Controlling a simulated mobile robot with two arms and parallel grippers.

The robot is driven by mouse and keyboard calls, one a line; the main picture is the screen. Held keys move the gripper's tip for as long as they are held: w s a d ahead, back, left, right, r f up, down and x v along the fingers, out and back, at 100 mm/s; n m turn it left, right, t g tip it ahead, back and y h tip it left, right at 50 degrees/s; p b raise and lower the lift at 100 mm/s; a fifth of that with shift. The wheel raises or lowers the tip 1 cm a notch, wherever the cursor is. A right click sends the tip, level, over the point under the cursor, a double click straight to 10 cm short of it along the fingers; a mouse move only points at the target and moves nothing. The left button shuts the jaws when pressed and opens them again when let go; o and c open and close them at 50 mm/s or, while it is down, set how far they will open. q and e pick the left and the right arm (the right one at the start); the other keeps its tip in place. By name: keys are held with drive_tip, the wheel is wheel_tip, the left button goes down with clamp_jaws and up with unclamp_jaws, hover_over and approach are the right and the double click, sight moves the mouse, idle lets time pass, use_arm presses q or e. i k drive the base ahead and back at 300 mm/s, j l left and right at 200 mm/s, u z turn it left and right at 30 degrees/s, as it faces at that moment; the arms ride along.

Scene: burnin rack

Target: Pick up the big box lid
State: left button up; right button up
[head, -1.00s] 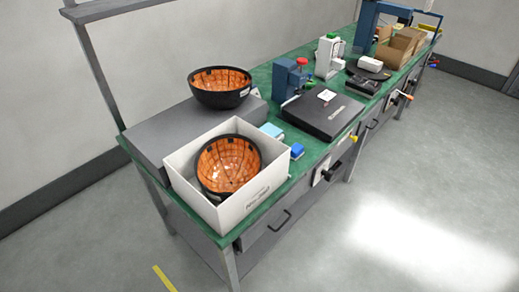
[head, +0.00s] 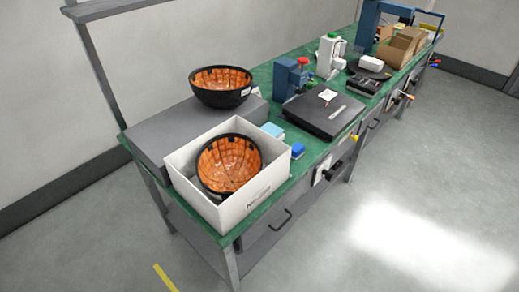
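No separate lid can be made out for certain. An open white box (head: 246,206) stands at the near end of the green-topped bench, with an orange-lined black bowl (head: 229,163) tilted inside it. A long flat grey box-like block (head: 170,137) lies behind it along the back of the bench. I cannot tell whether this is the big box lid. A second orange-lined black bowl (head: 221,86) rests on the grey block. Neither of my grippers shows in the head view.
The green bench (head: 222,238) runs away to the upper right. A black case (head: 323,112), a blue press-like device (head: 286,78), a white device (head: 329,55) and cardboard boxes (head: 400,47) stand along it. The floor at right is clear.

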sight(327, 112)
drive_tip(key=i+l, duration=0.2)
drive_tip(key=l, duration=0.15)
drive_tip(key=i+l+u, duration=0.15)
drive_tip(key=l, duration=0.2)
drive_tip(key=i+l, duration=0.2)
drive_tip(key=l, duration=0.2)
drive_tip(key=i+l+u, duration=0.15)
drive_tip(key=l, duration=0.2)
